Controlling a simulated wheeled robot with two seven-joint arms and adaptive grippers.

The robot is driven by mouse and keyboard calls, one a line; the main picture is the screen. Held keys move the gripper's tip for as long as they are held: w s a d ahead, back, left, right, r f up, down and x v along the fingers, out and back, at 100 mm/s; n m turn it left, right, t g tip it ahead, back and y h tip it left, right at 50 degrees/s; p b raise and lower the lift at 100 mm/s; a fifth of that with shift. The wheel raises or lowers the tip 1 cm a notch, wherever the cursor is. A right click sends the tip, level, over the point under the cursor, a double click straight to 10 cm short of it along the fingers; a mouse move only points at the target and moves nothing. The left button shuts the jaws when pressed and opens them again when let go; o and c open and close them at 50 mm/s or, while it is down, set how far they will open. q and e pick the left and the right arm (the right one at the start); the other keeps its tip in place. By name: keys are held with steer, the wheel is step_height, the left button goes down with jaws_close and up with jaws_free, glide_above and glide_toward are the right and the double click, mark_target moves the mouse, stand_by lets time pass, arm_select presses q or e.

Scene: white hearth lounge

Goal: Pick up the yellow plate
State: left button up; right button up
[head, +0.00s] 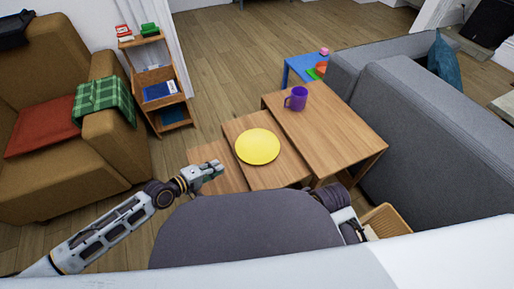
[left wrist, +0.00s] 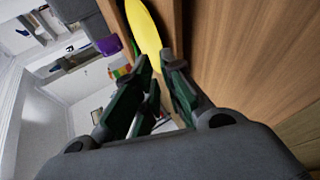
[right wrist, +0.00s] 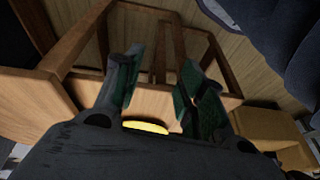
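A round yellow plate (head: 257,146) lies flat on the middle, lower wooden nesting table (head: 285,176). My left gripper (head: 212,168) is just left of the plate, apart from it, above the lowest table step. In the left wrist view the plate (left wrist: 145,28) shows edge-on beyond the fingertips (left wrist: 157,62), which are apart with nothing between them. My right gripper is hidden in the head view. In the right wrist view its fingers (right wrist: 160,62) are spread and empty, facing table legs, with a yellow sliver of the plate (right wrist: 145,127) low between them.
A purple mug (head: 296,98) stands on the tallest table (head: 335,135). A blue side table (head: 303,68) with small coloured items is behind it. A grey sofa (head: 430,130) is at right, a brown armchair (head: 70,130) at left.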

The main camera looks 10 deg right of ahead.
arm_select(q)
steer(key=shift+n, duration=0.3)
steer(key=b, duration=0.2)
glide_toward(241, 156)
steer(key=shift+x, duration=1.95)
steer(key=shift+f, duration=0.1)
arm_select(e)
steer(key=f, duration=0.1)
steer(key=a+f, duration=0.1)
steer(key=f, duration=0.1)
steer(key=shift+w+a+f+t+y, duration=0.2)
steer(key=shift+w+t+y, duration=0.1)
steer(key=shift+y, duration=0.1)
arm_select(q)
steer(key=shift+d+b, duration=0.1)
steer(key=shift+b, duration=0.2)
arm_select(e)
steer(key=shift+r, duration=0.15)
